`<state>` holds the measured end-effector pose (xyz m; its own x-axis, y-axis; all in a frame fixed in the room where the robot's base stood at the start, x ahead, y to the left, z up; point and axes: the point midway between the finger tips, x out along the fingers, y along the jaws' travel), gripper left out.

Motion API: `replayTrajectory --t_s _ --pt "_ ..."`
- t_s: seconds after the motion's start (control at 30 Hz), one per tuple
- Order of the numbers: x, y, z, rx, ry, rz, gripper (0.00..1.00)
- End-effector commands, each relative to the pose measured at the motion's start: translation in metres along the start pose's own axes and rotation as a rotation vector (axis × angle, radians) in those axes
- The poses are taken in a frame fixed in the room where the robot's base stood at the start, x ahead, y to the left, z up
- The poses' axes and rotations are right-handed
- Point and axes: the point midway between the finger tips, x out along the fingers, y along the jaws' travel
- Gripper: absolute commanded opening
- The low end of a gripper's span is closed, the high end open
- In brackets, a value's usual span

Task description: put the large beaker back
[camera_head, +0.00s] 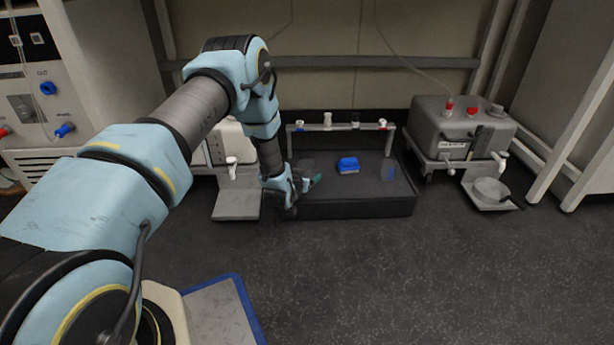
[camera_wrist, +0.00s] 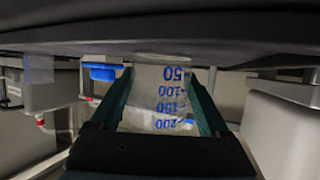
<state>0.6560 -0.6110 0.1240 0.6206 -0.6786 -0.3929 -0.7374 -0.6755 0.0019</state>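The large beaker (camera_wrist: 165,100) is clear, with blue marks from 50 to 200. It fills the space between my gripper's two teal fingers (camera_wrist: 160,78) in the wrist view, and both fingers appear to press its sides. That view is upside down, so the beaker is upright, its base close to the dark platform surface. Whether it touches is unclear. In the head view my gripper (camera_head: 308,183) is at the left end of the black platform (camera_head: 345,206), and the beaker (camera_head: 306,166) is partly hidden by it.
A blue item (camera_head: 348,165) lies mid-platform. A smaller clear beaker (camera_head: 388,171) stands at the platform's right. A rail (camera_head: 340,127) with small fittings runs behind. A grey unit (camera_head: 462,125) with a tray and dish (camera_head: 491,188) stands right. The floor in front is clear.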

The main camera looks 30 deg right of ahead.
Motion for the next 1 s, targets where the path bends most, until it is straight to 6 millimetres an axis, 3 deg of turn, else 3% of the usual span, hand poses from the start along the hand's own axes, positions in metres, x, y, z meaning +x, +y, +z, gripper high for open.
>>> replayTrajectory --t_s 0.17,0.5,0.67,1.0 --pt "0.0 0.0 0.0 0.0 0.0 0.0 1.0" --pt "-0.004 0.0 -0.005 0.0 -0.001 0.0 1.0" --pt "-0.03 0.0 -0.006 0.0 -0.004 0.0 1.0" --pt "-0.099 -0.001 -0.006 -0.001 -0.004 -0.001 1.0"
